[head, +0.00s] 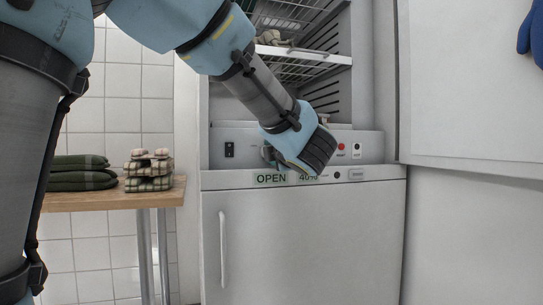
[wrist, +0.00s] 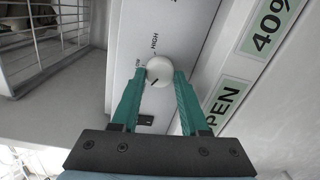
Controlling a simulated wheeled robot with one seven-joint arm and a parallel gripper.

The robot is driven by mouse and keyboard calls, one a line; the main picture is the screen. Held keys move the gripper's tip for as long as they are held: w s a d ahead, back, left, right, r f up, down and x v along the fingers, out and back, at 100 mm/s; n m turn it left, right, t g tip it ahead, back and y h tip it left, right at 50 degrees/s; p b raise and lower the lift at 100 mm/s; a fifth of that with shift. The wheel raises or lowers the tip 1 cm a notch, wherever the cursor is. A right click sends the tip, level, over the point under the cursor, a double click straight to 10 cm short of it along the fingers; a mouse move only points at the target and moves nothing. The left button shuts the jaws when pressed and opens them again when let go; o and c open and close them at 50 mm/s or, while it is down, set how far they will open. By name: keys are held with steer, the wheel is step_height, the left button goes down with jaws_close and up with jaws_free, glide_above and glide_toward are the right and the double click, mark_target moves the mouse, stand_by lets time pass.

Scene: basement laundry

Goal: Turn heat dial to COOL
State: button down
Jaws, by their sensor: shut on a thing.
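The heat dial (wrist: 159,72) is a round white knob on a pale panel, seen in the wrist view. It has a short dark pointer mark near its lower edge. The words HIGH and LOW show beside it; I cannot make out a COOL label. My gripper (wrist: 159,75) has its two green fingers closed on the dial, one on each side. In the head view my gripper (head: 268,156) is at the control strip (head: 228,168) of the grey cabinet, and my wrist hides most of the dial area.
The cabinet's upper door stands open to the right (head: 470,85), with wire racks (head: 310,65) inside. Red and white buttons (head: 341,147) sit right of my wrist. OPEN and 40% labels (head: 271,178) are below. A wooden table (head: 110,197) with folded cloths stands left.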

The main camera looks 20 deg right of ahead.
steer(key=shift+c, duration=2)
jaws_free()
steer(key=shift+p, duration=0.4)
